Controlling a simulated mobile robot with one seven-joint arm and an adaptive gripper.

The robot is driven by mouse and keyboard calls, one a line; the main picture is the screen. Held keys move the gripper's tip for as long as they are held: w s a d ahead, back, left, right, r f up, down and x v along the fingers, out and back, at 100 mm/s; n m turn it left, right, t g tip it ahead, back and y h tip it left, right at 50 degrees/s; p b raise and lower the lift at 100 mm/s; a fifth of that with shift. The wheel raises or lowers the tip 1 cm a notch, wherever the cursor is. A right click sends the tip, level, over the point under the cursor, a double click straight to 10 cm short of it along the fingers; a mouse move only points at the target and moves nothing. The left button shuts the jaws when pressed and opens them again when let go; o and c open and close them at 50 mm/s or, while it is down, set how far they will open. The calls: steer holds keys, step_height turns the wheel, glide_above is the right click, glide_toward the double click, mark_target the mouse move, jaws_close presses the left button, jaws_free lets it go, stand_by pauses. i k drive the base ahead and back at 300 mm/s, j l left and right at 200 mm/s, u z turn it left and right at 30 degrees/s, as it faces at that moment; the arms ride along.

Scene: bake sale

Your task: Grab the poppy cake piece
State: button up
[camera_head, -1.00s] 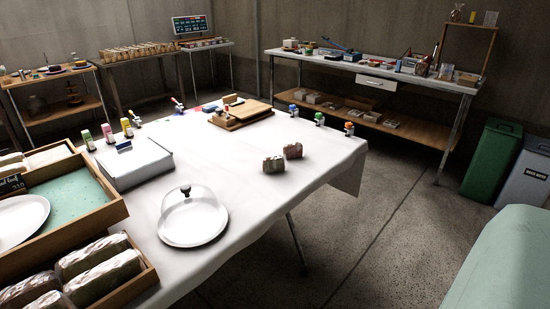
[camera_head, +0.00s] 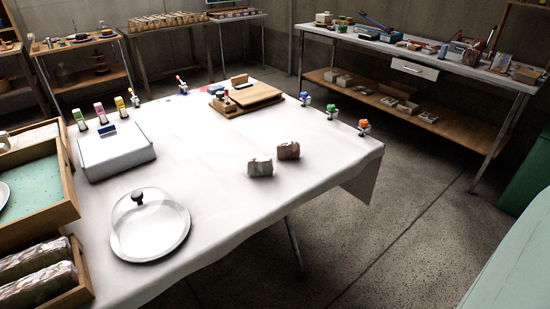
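Two small wrapped pieces that look like cake stand close together on the right part of the white-covered table (camera_head: 215,205). The nearer, left piece (camera_head: 260,168) looks pale grey-brown with a light wrapping. The farther, right piece (camera_head: 288,150) looks darker and reddish brown. They are too small to tell which one is the poppy cake piece. Both rest on the cloth with free space around them. My gripper is not in view.
A glass dome on a plate (camera_head: 150,228) stands near the front, beside wooden trays (camera_head: 83,290) at left. A white box (camera_head: 116,152) and wooden boards (camera_head: 245,97) lie farther back. A pale green surface (camera_head: 515,265) is at lower right. Floor (camera_head: 400,225) lies between.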

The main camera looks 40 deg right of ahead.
mark_target(264, 166)
steer(key=l, duration=2.1)
steer(key=i, duration=0.05)
